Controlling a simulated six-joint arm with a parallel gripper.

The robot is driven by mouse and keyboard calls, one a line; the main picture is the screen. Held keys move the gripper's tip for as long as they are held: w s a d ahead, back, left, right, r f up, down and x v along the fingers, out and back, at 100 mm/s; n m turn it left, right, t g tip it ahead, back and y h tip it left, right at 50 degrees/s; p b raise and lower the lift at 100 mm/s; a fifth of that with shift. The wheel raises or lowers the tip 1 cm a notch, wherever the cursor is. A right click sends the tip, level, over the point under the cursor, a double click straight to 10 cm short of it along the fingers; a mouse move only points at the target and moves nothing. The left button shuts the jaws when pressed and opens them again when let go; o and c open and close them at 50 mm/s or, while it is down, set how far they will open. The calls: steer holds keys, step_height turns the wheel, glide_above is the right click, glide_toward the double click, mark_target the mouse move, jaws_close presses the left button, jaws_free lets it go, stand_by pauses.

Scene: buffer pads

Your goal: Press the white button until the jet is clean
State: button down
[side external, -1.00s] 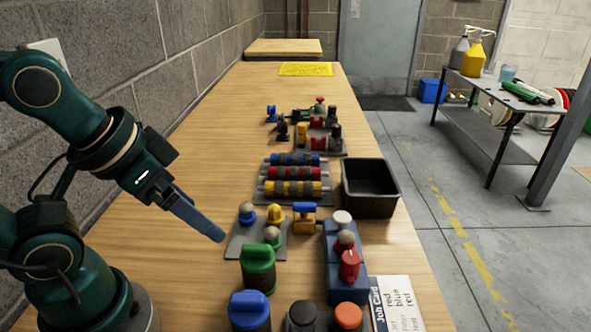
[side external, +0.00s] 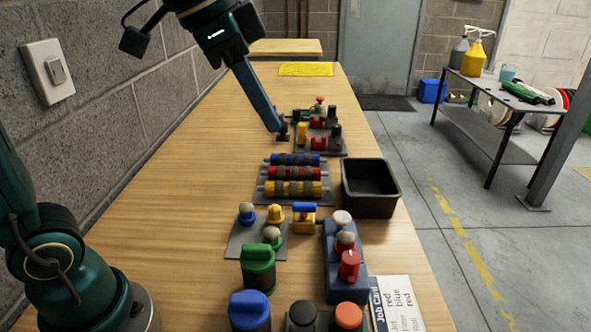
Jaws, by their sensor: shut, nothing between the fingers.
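The white button (side external: 342,217) is a round white cap at the far end of a blue block (side external: 333,284). A rounded grey-brown piece with red at its base (side external: 345,240) stands just in front of it, and a red knob (side external: 349,265) stands nearer. I cannot tell for sure which piece is the jet; several rounded tops look grey-brown. My gripper (side external: 274,127) is shut and empty, its fingers pointing down beside a small dark fitting (side external: 283,131) at the far group of parts. It is well beyond the white button and left of it. I cannot tell whether it touches the fitting.
Stained blue, red and yellow rollers (side external: 293,173) lie on a grey pad between my gripper and the button. A black bin (side external: 369,187) stands right of them. Green (side external: 258,268) and blue (side external: 249,310) capped containers stand in front. The table's left side is clear.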

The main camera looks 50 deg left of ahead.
steer(key=w+m+g, duration=0.1)
steer(key=w+m, duration=0.1)
steer(key=w, duration=0.5)
steer(key=g, duration=0.1)
glide_above(343, 217)
steer(key=s+a, duration=0.3)
step_height(343, 217, down, 6)
steer(key=shift+w+d+f+h, duration=0.1)
steer(key=shift+d+f+h, duration=0.1)
steer(key=shift+f+h, duration=0.25)
steer(key=x, duration=0.8)
steer(key=s+x, duration=0.1)
steer(key=x, duration=0.3)
steer(key=shift+a+f, duration=0.2)
steer(key=shift+f, duration=0.15)
steer(key=shift+w+f, duration=0.1)
steer(key=shift+f, duration=0.55)
steer(key=shift+f, duration=0.1)
